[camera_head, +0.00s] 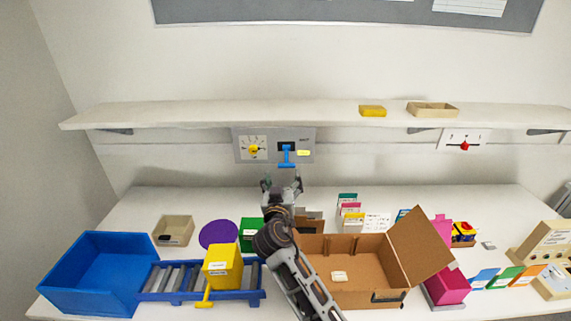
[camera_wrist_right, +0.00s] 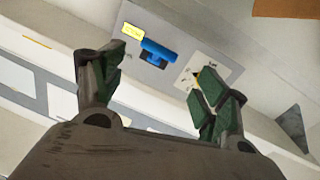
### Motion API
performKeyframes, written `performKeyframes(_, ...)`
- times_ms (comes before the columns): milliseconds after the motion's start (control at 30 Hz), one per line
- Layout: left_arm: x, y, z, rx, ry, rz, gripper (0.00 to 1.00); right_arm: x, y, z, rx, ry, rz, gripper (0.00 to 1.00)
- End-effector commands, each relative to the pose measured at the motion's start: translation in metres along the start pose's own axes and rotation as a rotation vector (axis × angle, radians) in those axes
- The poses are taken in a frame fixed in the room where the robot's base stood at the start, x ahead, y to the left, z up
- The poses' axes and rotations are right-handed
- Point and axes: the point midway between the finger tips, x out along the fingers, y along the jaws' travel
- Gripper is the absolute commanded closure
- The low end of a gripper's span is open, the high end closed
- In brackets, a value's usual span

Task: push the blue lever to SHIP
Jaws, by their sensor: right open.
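The blue lever (camera_head: 286,158) is a T-shaped handle on a grey wall panel (camera_head: 305,135) under the shelf. In the head view its crossbar hangs at the lower end. It also shows in the right wrist view (camera_wrist_right: 157,51), between my open fingertips and beyond them. My right gripper (camera_head: 282,182) is open and empty, just below the lever and apart from it. In the wrist view its fingers (camera_wrist_right: 155,88) have green pads. A yellow label (camera_head: 303,153) sits right of the lever; its text is too small to read. My left gripper is not in view.
A yellow rotary knob (camera_head: 253,149) is left of the lever on the same panel. The shelf (camera_head: 220,115) overhangs it. An open cardboard box (camera_head: 350,294), blue bin (camera_head: 97,275) and roller rack with a yellow box (camera_head: 222,268) stand on the table.

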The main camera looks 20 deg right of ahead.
Motion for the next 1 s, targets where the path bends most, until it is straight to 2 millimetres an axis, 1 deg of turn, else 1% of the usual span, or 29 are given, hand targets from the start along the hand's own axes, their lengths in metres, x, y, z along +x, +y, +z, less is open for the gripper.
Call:
performKeyframes(100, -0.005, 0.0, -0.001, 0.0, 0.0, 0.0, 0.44, 0.014, 0.001, -0.002, -0.001, 0.002, 0.0, 0.26)
performKeyframes(600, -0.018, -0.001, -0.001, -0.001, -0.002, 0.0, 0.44, 0.066, 0.001, -0.002, -0.001, 0.001, 0.001, 0.26)
performKeyframes(800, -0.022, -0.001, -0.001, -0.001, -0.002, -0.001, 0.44, 0.083, 0.0, -0.001, -0.001, 0.001, 0.0, 0.26)
performKeyframes(1000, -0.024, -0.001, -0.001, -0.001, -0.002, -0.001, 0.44, 0.091, 0.0, 0.0, 0.0, 0.0, 0.0, 0.26)
